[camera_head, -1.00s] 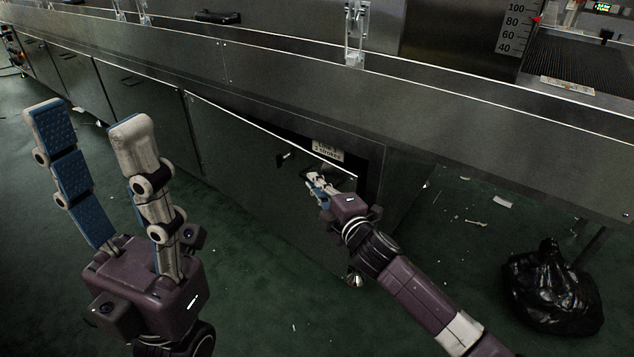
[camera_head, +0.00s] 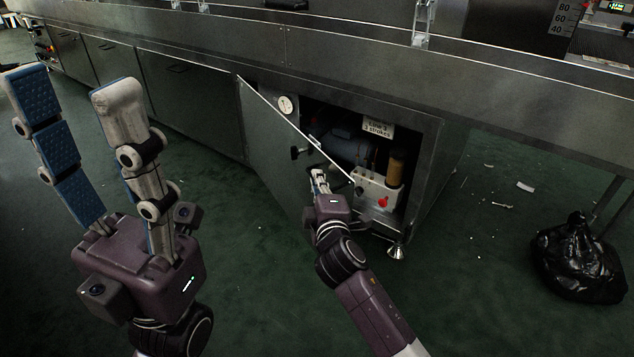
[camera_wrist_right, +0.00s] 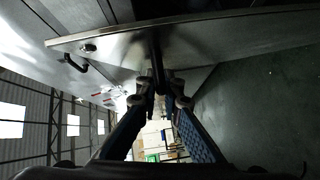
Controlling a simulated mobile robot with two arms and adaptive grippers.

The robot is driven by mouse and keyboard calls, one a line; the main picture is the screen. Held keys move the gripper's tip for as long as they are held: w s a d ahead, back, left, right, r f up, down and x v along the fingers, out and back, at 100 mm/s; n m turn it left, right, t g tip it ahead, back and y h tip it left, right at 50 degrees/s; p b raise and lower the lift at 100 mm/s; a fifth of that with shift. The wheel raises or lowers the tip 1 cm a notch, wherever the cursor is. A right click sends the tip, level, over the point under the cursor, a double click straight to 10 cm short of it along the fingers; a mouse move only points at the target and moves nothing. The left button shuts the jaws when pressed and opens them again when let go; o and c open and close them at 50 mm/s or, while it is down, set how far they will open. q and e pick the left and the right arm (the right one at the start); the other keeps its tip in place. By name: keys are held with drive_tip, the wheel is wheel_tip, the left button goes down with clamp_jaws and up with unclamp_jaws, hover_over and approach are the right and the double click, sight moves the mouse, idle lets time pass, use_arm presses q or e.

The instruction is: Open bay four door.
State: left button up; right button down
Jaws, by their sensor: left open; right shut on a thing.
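The bay door (camera_head: 262,150) is a grey metal panel hinged at its left side. It stands swung part way outward from the cabinet. My right gripper (camera_head: 319,180) is shut on the door's dark handle, near the free edge. In the right wrist view the two fingers meet on this dark handle (camera_wrist_right: 157,68) under the door edge. A small black latch (camera_head: 300,152) shows on the door's face, and also in the wrist view (camera_wrist_right: 76,63). My left gripper (camera_head: 75,100) is open and empty, raised well away at the left. I cannot read a bay number.
The open bay (camera_head: 340,125) shows a gauge (camera_head: 286,104), a label (camera_head: 378,127), an amber cylinder (camera_head: 396,168) and a white box with a red knob (camera_head: 383,203). A black bag (camera_head: 578,262) sits on the floor at right. Green floor before the door is mostly clear.

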drive_tip(key=shift+w+r, duration=0.1)
drive_tip(key=shift+r, duration=0.1)
drive_tip(key=c, duration=2.2)
unclamp_jaws()
drive_tip(key=shift+f, duration=0.1)
drive_tip(key=shift+o, duration=0.5)
drive_tip(key=shift+d, duration=0.1)
drive_tip(key=shift+f, duration=0.1)
drive_tip(key=s+d+r, duration=0.1)
drive_tip(key=s+d, duration=0.1)
drive_tip(key=s, duration=0.9)
drive_tip(key=shift+s, duration=0.4)
